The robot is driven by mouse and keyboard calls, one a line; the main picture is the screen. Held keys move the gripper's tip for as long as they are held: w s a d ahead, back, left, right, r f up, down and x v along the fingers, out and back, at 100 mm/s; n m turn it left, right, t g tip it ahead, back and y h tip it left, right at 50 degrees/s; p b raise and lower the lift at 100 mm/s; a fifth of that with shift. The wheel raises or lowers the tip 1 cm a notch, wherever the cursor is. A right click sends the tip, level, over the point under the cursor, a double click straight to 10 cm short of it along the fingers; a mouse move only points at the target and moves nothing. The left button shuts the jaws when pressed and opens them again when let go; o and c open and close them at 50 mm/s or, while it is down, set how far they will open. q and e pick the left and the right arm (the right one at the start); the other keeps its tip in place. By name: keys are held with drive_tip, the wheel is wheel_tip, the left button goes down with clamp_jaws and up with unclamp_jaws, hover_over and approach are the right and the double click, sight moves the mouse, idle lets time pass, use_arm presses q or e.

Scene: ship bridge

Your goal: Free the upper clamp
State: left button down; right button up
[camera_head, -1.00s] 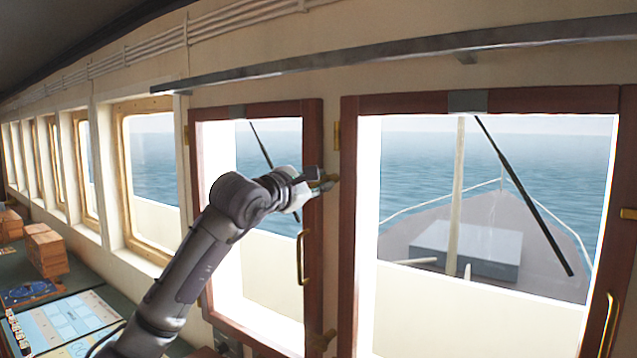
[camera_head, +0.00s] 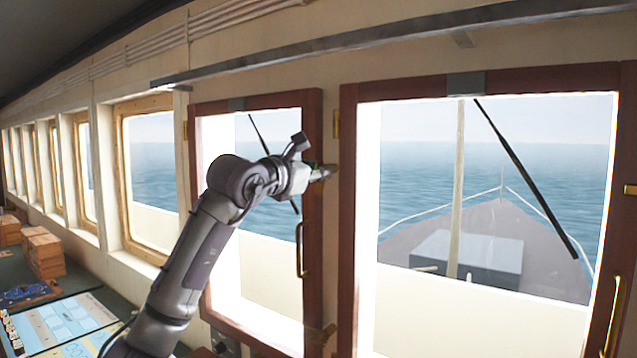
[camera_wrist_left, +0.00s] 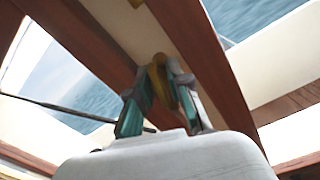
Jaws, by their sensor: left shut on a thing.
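The upper clamp, a small brass piece, sits on the right side of the left dark red window frame (camera_head: 312,225). My left gripper (camera_head: 322,173) is at it. In the left wrist view my left gripper (camera_wrist_left: 160,95) has its green-and-grey fingers on either side of the yellow brass clamp (camera_wrist_left: 158,84) and is shut on it. In the head view the fingers mostly hide the clamp, so its exact angle is unclear. A lower clamp (camera_head: 321,336) shows near the bottom of the same frame. My right gripper is not in view.
A brass handle (camera_head: 301,249) is on the left window frame, below my gripper. The right window frame (camera_head: 348,230) stands close to the right, with a brass hinge (camera_head: 336,124). A metal rail (camera_head: 370,40) runs overhead. Wooden boxes (camera_head: 44,255) stand on the desk at left.

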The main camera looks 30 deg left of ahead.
use_arm(q)
drive_tip(key=n+b, duration=0.1)
drive_tip(key=n, duration=0.1)
drive_tip(key=n+b, duration=0.2)
drive_tip(key=n, duration=0.1)
drive_tip(key=shift+f+n, duration=0.3)
drive_tip(key=shift+f, duration=0.05)
drive_tip(key=n+b, duration=0.2)
drive_tip(key=n, duration=0.3)
drive_tip(key=shift+w, duration=0.1)
drive_tip(key=c, duration=1.9)
unclamp_jaws()
drive_tip(key=shift+n+b, duration=0.55)
drive_tip(key=shift+n, duration=0.25)
drive_tip(key=shift+o, duration=0.4)
drive_tip(key=shift+n, duration=0.3)
drive_tip(key=shift+o, duration=0.2)
drive_tip(key=shift+r, duration=0.25)
drive_tip(key=o, duration=0.9)
drive_tip(key=shift+o, duration=0.2)
drive_tip(key=shift+d, duration=0.1)
